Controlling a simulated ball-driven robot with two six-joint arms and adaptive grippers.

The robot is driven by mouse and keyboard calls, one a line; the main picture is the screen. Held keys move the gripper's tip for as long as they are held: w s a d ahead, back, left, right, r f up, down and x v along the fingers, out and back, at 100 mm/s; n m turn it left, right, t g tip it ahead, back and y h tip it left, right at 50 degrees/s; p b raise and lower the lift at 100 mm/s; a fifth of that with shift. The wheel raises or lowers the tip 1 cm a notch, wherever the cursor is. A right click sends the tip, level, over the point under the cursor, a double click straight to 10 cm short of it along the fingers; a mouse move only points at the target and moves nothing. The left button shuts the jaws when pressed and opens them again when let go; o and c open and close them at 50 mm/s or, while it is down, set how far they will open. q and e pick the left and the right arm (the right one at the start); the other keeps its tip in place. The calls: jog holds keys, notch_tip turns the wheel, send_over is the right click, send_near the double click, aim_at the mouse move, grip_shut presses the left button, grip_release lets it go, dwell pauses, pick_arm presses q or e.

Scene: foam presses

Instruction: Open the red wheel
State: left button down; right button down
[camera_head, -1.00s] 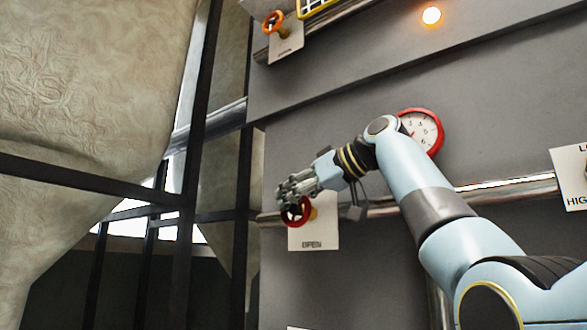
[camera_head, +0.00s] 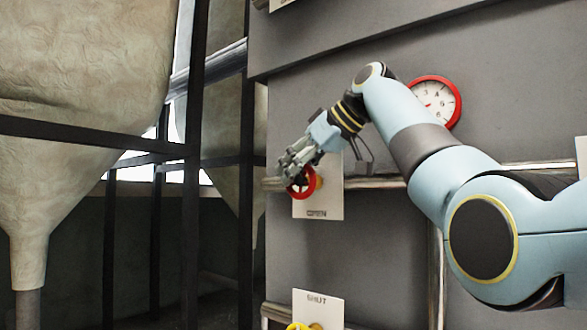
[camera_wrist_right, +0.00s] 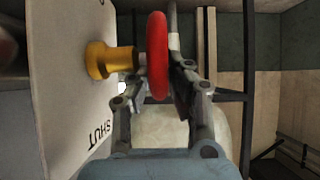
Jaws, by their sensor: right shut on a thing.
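The red wheel (camera_head: 312,182) sits on a yellow-orange stem in front of a white sign plate (camera_head: 331,200) marked OPEN at its lower edge. My right gripper (camera_head: 291,170) reaches it from the upper right and covers part of the rim. In the right wrist view the red wheel (camera_wrist_right: 157,55) stands edge-on between the fingers of my right gripper (camera_wrist_right: 165,90), which is shut on its rim. The stem (camera_wrist_right: 108,60) and the word SHUT on the plate show to its left. My left gripper is not in view.
A horizontal pipe (camera_head: 380,181) runs behind the wheel along the grey press wall. A red-rimmed gauge (camera_head: 437,101) is at upper right. A yellow wheel (camera_head: 299,327) below is cut by the frame edge. Dark posts (camera_head: 247,180) stand left of the wheel.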

jog(key=c, duration=1.3)
grip_release()
jog(key=v, duration=1.2)
